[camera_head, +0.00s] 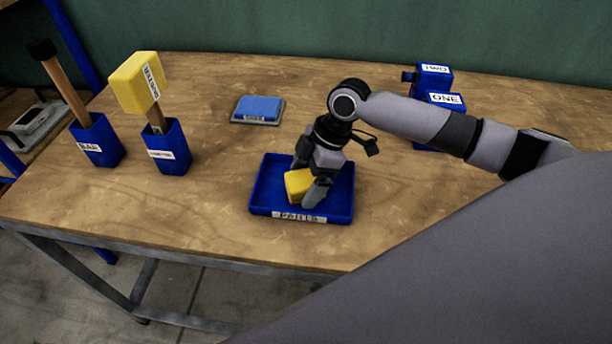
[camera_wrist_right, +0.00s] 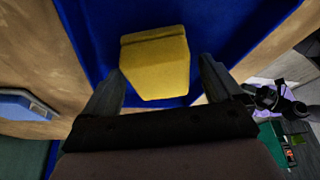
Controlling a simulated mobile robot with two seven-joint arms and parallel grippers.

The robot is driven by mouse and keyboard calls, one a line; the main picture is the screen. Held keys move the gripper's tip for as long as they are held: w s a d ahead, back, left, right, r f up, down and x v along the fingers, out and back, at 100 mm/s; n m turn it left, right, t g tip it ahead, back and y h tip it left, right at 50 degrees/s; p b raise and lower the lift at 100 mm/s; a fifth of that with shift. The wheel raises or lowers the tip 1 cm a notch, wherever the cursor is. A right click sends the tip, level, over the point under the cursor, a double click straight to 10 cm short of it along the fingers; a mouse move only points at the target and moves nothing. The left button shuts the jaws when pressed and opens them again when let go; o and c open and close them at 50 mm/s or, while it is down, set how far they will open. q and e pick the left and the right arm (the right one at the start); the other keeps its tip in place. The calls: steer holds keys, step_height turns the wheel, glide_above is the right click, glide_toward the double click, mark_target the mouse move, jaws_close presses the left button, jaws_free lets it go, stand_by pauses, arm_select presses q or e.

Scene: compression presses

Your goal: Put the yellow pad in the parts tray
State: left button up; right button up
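The yellow pad (camera_head: 298,186) is within the blue parts tray (camera_head: 343,205), which stands near the table's front edge. My right gripper (camera_head: 309,178) reaches down into the tray around the pad. In the right wrist view the pad (camera_wrist_right: 157,65) sits between the two spread fingers (camera_wrist_right: 162,72). A gap shows between the pad and the right-hand finger; the left-hand finger is close to the pad's edge, and I cannot tell if it touches. The gripper looks open. The pad's underside is hidden. My left gripper is not in view.
A blue holder with a wooden-handled bar (camera_head: 68,88) and one with a yellow-headed tool (camera_head: 138,85) stand at left. A flat blue block (camera_head: 258,108) lies behind the tray. Blue presses marked TWO (camera_head: 434,80) and ONE (camera_head: 446,102) stand behind my right arm.

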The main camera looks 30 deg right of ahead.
steer(key=v, duration=1.2)
steer(key=shift+r, duration=0.15)
steer(key=shift+a, duration=0.1)
stand_by(0.3)
